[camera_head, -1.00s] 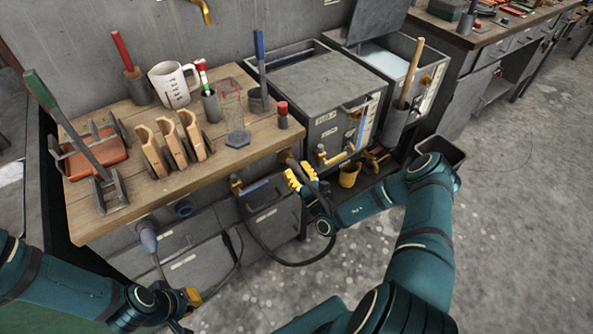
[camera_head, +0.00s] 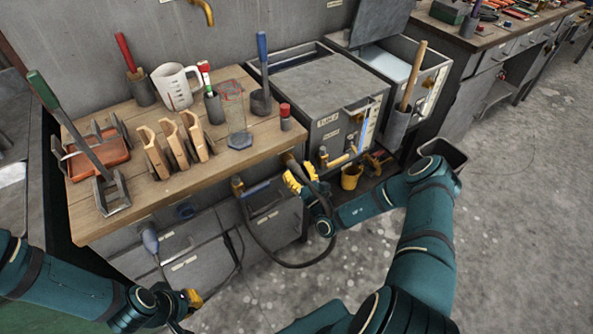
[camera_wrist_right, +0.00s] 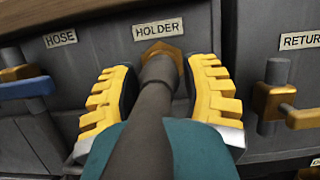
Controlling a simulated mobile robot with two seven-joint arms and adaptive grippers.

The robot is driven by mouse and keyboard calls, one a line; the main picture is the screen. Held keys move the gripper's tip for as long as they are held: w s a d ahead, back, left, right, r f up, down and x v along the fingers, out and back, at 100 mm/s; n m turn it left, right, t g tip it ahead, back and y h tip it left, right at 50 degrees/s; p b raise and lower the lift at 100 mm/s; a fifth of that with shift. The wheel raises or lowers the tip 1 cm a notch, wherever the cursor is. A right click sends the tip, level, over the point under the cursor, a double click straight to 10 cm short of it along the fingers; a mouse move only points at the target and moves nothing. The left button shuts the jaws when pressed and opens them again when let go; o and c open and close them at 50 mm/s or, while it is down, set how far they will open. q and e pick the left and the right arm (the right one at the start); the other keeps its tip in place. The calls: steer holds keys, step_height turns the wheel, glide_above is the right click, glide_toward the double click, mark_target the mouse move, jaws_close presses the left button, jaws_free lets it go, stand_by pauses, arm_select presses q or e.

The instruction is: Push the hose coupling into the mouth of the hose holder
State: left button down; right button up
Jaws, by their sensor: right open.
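The dark hose (camera_head: 262,246) hangs in a loop in front of the bench and rises to my right gripper (camera_head: 304,180). In the right wrist view its thick dark end, the hose coupling (camera_wrist_right: 158,72), points at the brass hose holder (camera_wrist_right: 157,48) under the HOLDER label. The coupling's tip overlaps the holder's mouth, so how deep it sits is hidden. My right gripper's yellow fingers (camera_wrist_right: 160,98) are open, one on each side of the hose, with gaps beside it. My left gripper (camera_head: 191,299) is low at the left, its fingers partly hidden.
A valve with a blue handle (camera_wrist_right: 27,88) is left of the holder, and a brass RETURN fitting (camera_wrist_right: 275,98) is right. The wooden bench top (camera_head: 150,195) lies above, holding several tools. Open floor lies in front.

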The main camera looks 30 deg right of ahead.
steer(key=o, duration=0.4)
steer(key=shift+s, duration=0.1)
steer(key=v, duration=1.2)
steer(key=shift+a, duration=0.1)
